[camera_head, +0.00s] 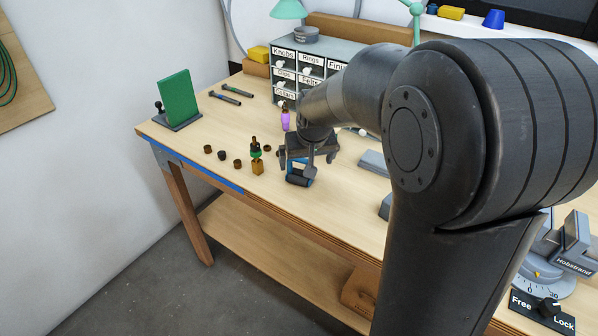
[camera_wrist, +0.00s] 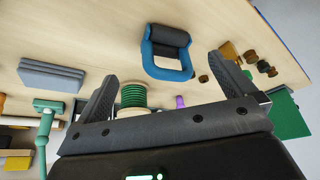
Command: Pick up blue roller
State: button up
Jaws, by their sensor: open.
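The blue roller (camera_wrist: 160,69) has a blue frame around a dark cylinder and lies on the workbench (camera_wrist: 110,30). In the head view the roller (camera_head: 299,181) is near the bench's front edge, partly hidden by my gripper (camera_head: 307,163). In the wrist view my gripper (camera_wrist: 168,70) is open, its two fingers spread to either side of the roller's direction. The roller shows beyond the fingertips, and nothing is between the jaws. I cannot tell the exact gap between them.
Small brown and dark cylinders (camera_head: 238,163) and a brass-and-green part (camera_head: 256,160) stand left of the roller. A green upright panel (camera_head: 175,98) is at the far left. Grey blocks (camera_head: 374,162) lie to the right. A labelled drawer unit (camera_head: 311,69) stands behind.

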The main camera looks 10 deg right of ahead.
aim_at(301, 175)
jog(key=shift+a+x, duration=0.2)
jog(key=shift+x, duration=1.7)
jog(key=shift+a+x, duration=0.2)
jog(key=shift+x, duration=1.7)
jog(key=shift+c, duration=0.5)
jog(key=c, duration=1)
jog(key=shift+o, duration=0.2)
jog(key=shift+r, duration=0.1)
